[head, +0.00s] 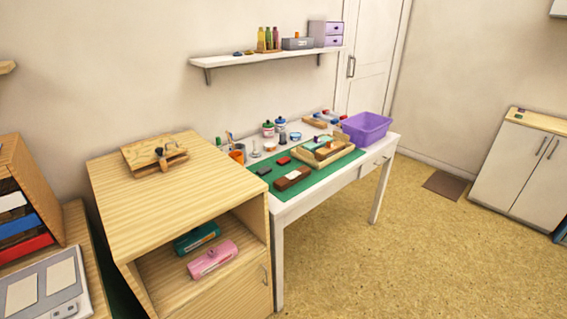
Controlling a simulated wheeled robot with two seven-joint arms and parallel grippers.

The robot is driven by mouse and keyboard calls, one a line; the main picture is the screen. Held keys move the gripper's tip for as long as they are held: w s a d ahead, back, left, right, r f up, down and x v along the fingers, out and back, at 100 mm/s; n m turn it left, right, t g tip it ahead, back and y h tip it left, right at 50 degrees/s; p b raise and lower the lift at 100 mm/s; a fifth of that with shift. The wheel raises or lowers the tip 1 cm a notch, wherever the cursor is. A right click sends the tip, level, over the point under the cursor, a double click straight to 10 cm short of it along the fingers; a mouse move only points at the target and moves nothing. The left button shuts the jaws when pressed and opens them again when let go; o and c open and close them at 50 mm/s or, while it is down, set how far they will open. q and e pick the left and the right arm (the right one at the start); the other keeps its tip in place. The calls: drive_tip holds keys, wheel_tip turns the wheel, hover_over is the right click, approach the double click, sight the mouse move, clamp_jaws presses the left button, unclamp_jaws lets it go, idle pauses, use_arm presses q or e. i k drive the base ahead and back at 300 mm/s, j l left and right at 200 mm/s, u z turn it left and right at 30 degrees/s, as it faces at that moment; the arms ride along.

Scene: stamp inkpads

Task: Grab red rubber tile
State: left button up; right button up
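A small red flat piece (284,160) lies on the green mat (262,187) of the white table; it may be the red rubber tile, but it is too small to be sure. A small dark piece (264,171) lies to its left. A brown block with a white label (292,179) lies just in front of it. Neither of my grippers is in view.
A wooden tray (345,155), a purple bin (366,128) and several jars share the table. A wooden cabinet (185,180) stands close at the table's left, with teal (197,238) and pink (212,258) items on its shelf. The floor (440,240) in front is clear.

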sight(285, 159)
drive_tip(key=i+l+u, duration=0.1)
drive_tip(key=l, duration=0.2)
drive_tip(key=i+l+u, duration=0.1)
drive_tip(key=i+l, duration=0.25)
drive_tip(key=l, duration=0.25)
drive_tip(key=i+l+u, duration=0.15)
drive_tip(key=l, duration=0.15)
